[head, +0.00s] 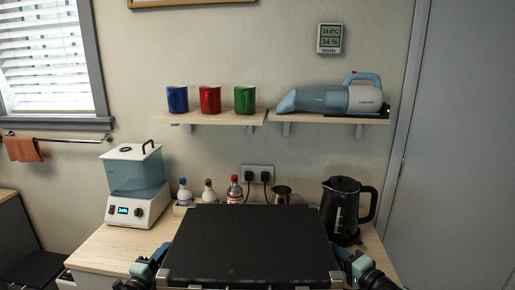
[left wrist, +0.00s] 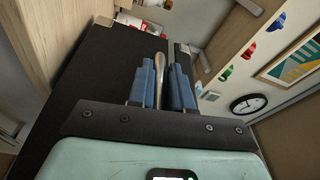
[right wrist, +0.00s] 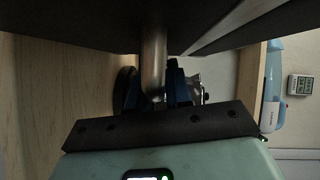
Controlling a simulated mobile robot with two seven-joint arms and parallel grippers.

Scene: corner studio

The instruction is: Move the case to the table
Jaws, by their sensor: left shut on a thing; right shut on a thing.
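A large black case (head: 250,246) with metal corners is held level in front of me, over the wooden table (head: 105,247), and hides much of the tabletop. Whether its underside touches the table cannot be seen. My left gripper (head: 148,268) is at its left side, and in the left wrist view its blue fingers (left wrist: 162,82) are closed around a metal handle bar on the case (left wrist: 95,75). My right gripper (head: 350,266) is at its right side. In the right wrist view its fingers (right wrist: 155,85) are closed on a similar bar, partly in shadow, below the dark case (right wrist: 80,20).
On the table stand a white humidifier (head: 137,180) at left, several small bottles (head: 208,191) behind the case, a small metal jug (head: 283,194) and a black kettle (head: 343,208) close to the case's right. Wall shelves (head: 215,117) hold mugs and a handheld vacuum (head: 335,98).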

